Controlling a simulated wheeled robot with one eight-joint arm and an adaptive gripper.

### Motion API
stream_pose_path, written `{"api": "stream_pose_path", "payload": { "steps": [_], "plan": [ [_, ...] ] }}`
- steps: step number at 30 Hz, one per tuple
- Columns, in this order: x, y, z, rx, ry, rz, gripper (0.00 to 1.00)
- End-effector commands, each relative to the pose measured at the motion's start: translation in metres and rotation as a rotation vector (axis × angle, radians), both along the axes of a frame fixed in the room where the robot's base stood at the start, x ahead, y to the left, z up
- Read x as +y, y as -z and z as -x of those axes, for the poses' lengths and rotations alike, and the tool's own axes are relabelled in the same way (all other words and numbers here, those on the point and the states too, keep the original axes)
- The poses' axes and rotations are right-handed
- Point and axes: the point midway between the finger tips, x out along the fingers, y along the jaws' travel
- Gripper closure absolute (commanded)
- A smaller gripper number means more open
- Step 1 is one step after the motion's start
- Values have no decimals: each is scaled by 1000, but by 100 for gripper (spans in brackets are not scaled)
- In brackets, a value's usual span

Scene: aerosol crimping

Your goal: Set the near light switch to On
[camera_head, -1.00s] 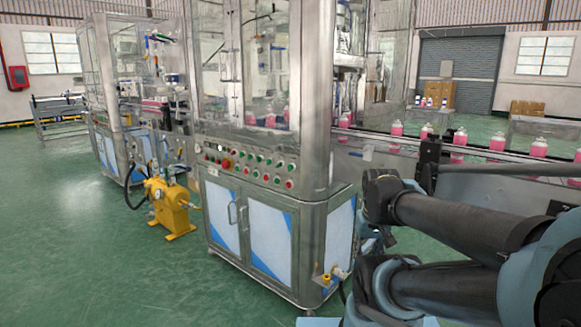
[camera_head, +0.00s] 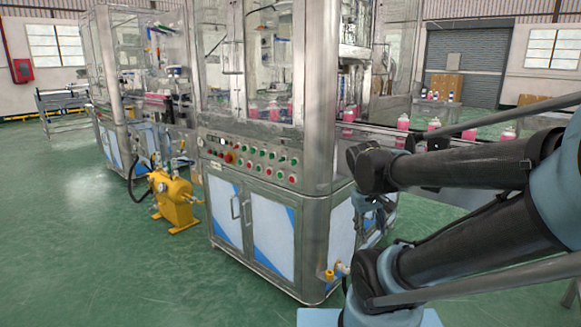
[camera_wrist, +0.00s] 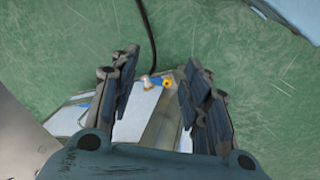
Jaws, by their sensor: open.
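The control panel (camera_head: 262,157) on the near machine carries rows of green and red buttons and knobs. The panel is too small in view to tell which control is the near light switch or how it is set. My gripper (camera_wrist: 156,62) is open and empty in the wrist view, pointing down toward the floor and a low part of the machine. A yellow and blue valve fitting (camera_wrist: 163,81) shows well beyond the fingers. In the head view my arm is right of the panel, apart from it, and the fingers cannot be made out clearly.
The machine's steel cabinet (camera_head: 267,220) stands below the panel. A yellow pump (camera_head: 172,200) stands on the floor to the left. A conveyor with pink bottles (camera_head: 434,124) runs behind my arm. Green floor in front is clear.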

Motion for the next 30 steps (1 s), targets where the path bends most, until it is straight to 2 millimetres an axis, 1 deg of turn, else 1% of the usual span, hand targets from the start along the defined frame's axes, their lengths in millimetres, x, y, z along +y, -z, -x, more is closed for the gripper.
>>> {"api": "stream_pose_path", "payload": {
  "steps": [1, 5, 8, 14, 17, 21, 23, 26, 30],
  "plan": [
    [1, -6, -12, 3, -39, 38, 57],
    [2, -19, -40, 12, -130, 148, 57],
    [6, -28, -62, 14, -199, 232, 57],
    [23, -46, -108, 11, -326, 400, 57],
    [37, -54, -132, 4, -387, 485, 57],
    [62, -64, -162, -11, -465, 603, 57],
    [75, -68, -174, -18, -497, 654, 57],
    [98, -73, -192, -35, -547, 738, 57],
    [136, -80, -214, -64, -608, 856, 57]
  ]
}}
